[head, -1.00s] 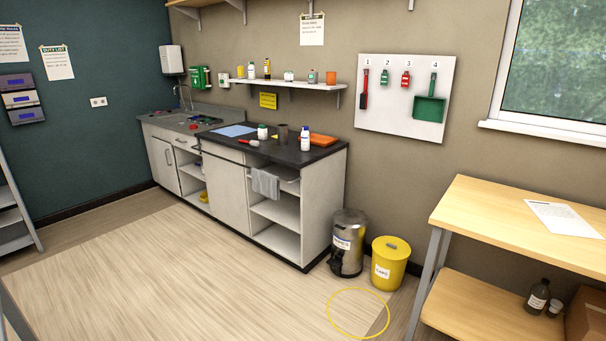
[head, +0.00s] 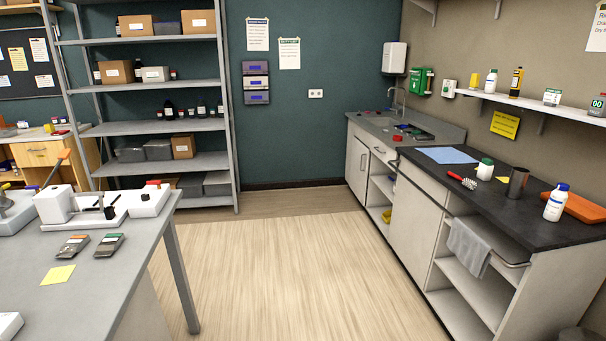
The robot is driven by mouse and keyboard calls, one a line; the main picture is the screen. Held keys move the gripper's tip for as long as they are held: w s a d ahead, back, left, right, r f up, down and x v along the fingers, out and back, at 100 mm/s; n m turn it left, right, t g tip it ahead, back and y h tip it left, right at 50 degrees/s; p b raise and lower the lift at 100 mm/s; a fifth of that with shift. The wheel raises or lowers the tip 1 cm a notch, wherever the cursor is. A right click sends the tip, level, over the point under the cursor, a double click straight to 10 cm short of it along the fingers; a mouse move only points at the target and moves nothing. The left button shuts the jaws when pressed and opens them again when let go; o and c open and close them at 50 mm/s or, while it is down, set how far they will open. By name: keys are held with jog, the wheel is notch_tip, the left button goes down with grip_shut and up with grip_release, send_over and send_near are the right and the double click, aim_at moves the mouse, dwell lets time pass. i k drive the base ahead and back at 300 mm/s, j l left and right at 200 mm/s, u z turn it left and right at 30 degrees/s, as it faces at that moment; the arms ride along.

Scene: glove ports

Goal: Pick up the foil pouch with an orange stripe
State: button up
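Two small flat grey packets lie side by side on the grey bench at the left. The left packet, which looks like the foil pouch with an orange stripe (head: 73,246), shows an orange band near its far end. The right packet (head: 109,245) shows a greenish band instead. Both are small in the picture, so their print cannot be read. My gripper is not in view.
A white device (head: 148,203) stands on the grey bench (head: 75,300) behind the packets, and a yellow note (head: 58,275) lies in front. Open floor (head: 260,275) separates this bench from the black-topped counter (head: 535,228). A tall shelf (head: 150,128) stands behind.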

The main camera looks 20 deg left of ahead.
aim_at(77, 244)
jog(key=i+j+u, duration=0.1)
jog(key=i+u, duration=0.25)
jog(key=i, duration=0.15)
jog(key=i+l+u, duration=0.1)
jog(key=i+u, duration=0.3)
jog(key=i, duration=0.15)
jog(key=i+l+u, duration=0.2)
jog(key=i+u, duration=0.15)
jog(key=i, duration=0.15)
jog(key=i+u, duration=0.25)
jog(key=u, duration=0.25)
jog(key=i+u, duration=0.2)
jog(key=u, duration=0.25)
jog(key=i+l+u, duration=0.2)
jog(key=u, duration=0.3)
jog(key=i+l+u, duration=0.15)
jog(key=u, duration=0.35)
jog(key=i+l+u, duration=0.25)
jog(key=u, duration=0.2)
jog(key=i+l+u, duration=0.2)
jog(key=l+u, duration=0.25)
jog(key=i+l+u, duration=0.15)
jog(key=l+u, duration=0.3)
